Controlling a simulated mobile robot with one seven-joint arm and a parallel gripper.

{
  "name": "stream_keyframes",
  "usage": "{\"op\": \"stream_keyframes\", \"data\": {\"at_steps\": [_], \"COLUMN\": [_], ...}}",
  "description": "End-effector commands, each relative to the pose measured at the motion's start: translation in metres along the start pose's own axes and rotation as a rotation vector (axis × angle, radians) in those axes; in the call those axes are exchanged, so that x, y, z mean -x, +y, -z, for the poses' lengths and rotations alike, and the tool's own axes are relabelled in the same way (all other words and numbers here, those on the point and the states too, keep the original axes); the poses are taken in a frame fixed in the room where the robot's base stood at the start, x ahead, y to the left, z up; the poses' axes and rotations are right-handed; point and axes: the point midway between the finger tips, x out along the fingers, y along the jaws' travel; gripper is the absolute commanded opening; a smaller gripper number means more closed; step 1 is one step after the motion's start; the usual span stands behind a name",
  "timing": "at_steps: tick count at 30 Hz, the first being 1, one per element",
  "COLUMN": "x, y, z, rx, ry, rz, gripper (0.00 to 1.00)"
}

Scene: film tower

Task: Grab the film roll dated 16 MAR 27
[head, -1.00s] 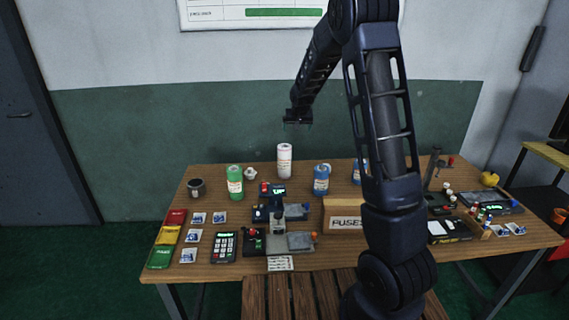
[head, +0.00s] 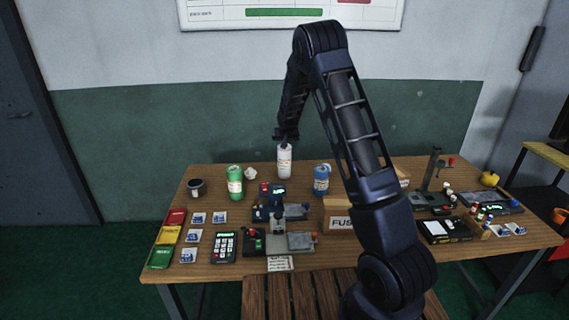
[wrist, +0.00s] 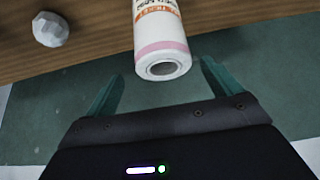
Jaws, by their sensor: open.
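A white cylinder (head: 284,161) with a pink band and orange lettering stands upright at the back of the table. Its hollow top end faces the camera in the wrist view (wrist: 163,45). My gripper (head: 286,137) is open and empty just above it, and its two teal fingers (wrist: 160,85) lie to either side of the cylinder's end, apart from it. A green cylinder (head: 235,182) stands to the left and a blue one (head: 321,180) to the right, each labelled. No date is legible on any of them, so I cannot tell which reads 16 MAR 27.
A crumpled white lump (head: 249,173), also in the wrist view (wrist: 50,29), lies left of the white cylinder. A dark cup (head: 196,188), a keypad device (head: 225,246), a FUSES box (head: 338,215) and small coloured canisters (head: 480,212) stand on the wooden table (head: 205,268).

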Motion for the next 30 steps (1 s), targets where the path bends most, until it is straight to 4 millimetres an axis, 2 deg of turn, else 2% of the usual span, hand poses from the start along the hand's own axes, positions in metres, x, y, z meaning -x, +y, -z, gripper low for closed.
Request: {"op": "stream_keyframes", "data": {"at_steps": [5, 16, 24, 30], "x": [-0.009, -0.051, -0.054, -0.054], "y": [-0.001, -0.005, -0.005, -0.005], "z": [-0.001, -0.004, -0.003, -0.003], "rx": [0.000, -0.001, 0.000, 0.000], "ry": [-0.001, 0.000, 0.001, 0.000], "rz": [0.000, 0.000, 0.001, 0.001], "gripper": [0.90, 0.90, 0.90, 0.51]}}
